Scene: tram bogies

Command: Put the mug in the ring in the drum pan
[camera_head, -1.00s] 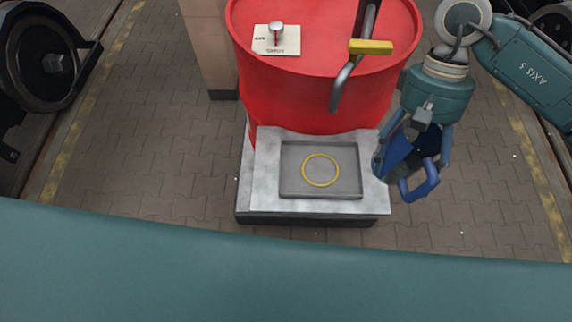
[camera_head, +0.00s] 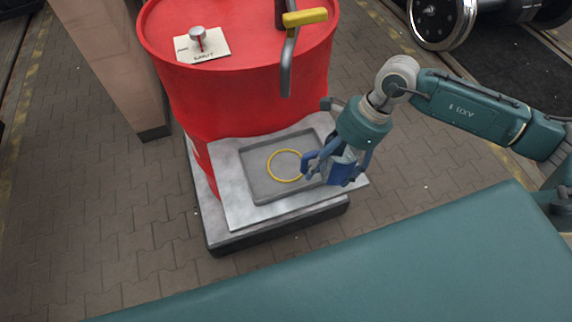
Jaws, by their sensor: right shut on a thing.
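A blue mug (camera_head: 342,173) is held in my right gripper (camera_head: 343,163), which is shut on it. The mug is over the right side of the grey drum pan (camera_head: 256,186), just right of the yellow ring (camera_head: 271,170). Its handle points left, toward the ring. I cannot tell whether the mug touches the pan. The ring lies flat on the pan's floor and looks empty, with its right edge close to or behind the mug handle. My left gripper is not in view.
A red drum (camera_head: 235,100) stands behind the pan, with a tap with a yellow handle (camera_head: 305,17) hanging in front. A labelled card (camera_head: 203,47) with a knob lies on its top. A beige pillar (camera_head: 112,60) stands left. A dark wheelset (camera_head: 450,15) is at upper right.

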